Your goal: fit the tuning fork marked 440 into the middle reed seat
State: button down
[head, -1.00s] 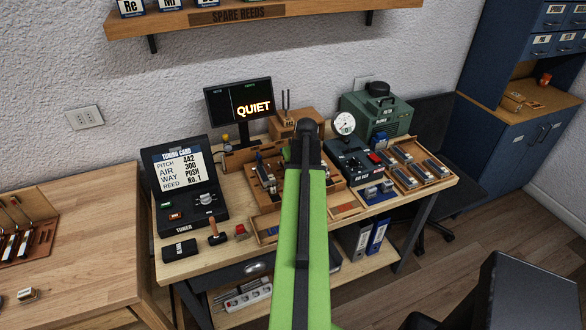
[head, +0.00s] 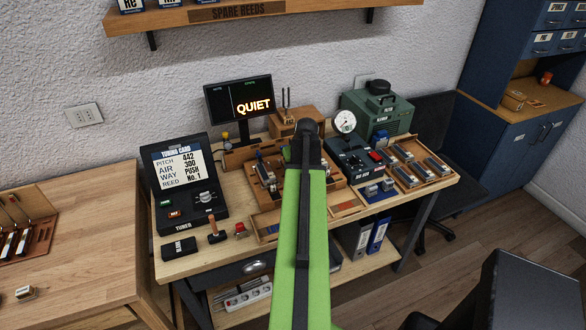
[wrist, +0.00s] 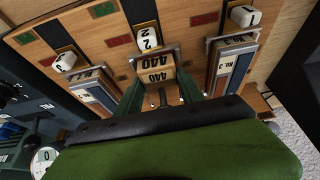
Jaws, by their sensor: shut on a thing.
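In the wrist view my gripper (wrist: 162,93) is shut on a small wooden piece marked 440 (wrist: 154,76), with a finger on each side. The piece is at the middle reed seat (wrist: 136,58), below the white tag 2. It lines up with the seat's grey bracket; I cannot tell whether it is fully down in it. No fork tines show on it. In the head view my arm hides the gripper and most of the wooden reed board (head: 334,181).
The seats either side hold reeds, the left reed (wrist: 94,88) and right reed (wrist: 230,66). A two-pronged fork (head: 286,98) stands on a wooden box at the back. A gauge (head: 345,122), blower (head: 378,112) and tuner (head: 187,190) surround the board.

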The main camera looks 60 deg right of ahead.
jog(key=c, duration=0.7)
grip_release()
jog(key=shift+o, duration=0.2)
jog(key=p+v, duration=1.6)
jog(key=v, duration=0.1)
jog(key=shift+r, duration=0.25)
jog(key=shift+w, duration=0.1)
